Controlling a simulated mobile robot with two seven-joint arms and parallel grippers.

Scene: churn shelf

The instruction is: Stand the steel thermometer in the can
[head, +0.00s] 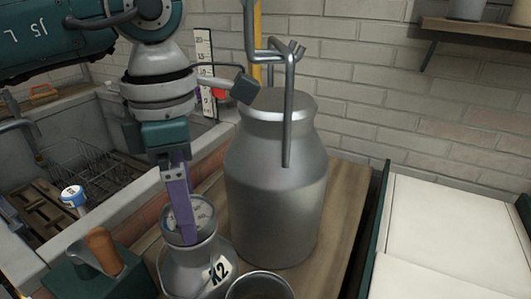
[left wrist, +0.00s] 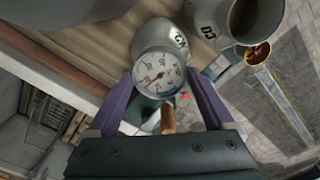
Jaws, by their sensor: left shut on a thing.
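The steel thermometer shows its round white dial between the purple fingers of my left gripper (head: 181,215); in the left wrist view the dial (left wrist: 158,75) faces the camera. My left gripper points down and is shut on the thermometer. Directly below is a small grey metal can labelled K2 (head: 188,262); it also shows in the left wrist view (left wrist: 160,36). The dial overlaps the can's mouth in both views. The stem is hidden, so I cannot tell how deep it reaches or whether it touches the can. My right gripper is not in view.
A tall steel churn (head: 275,190) stands close right of the gripper, with bent grey rods (head: 288,110) before it. An open can (head: 258,288), labelled D3 in the left wrist view (left wrist: 208,32), is beside K2. A green block with a brown handle (head: 103,251) stands left.

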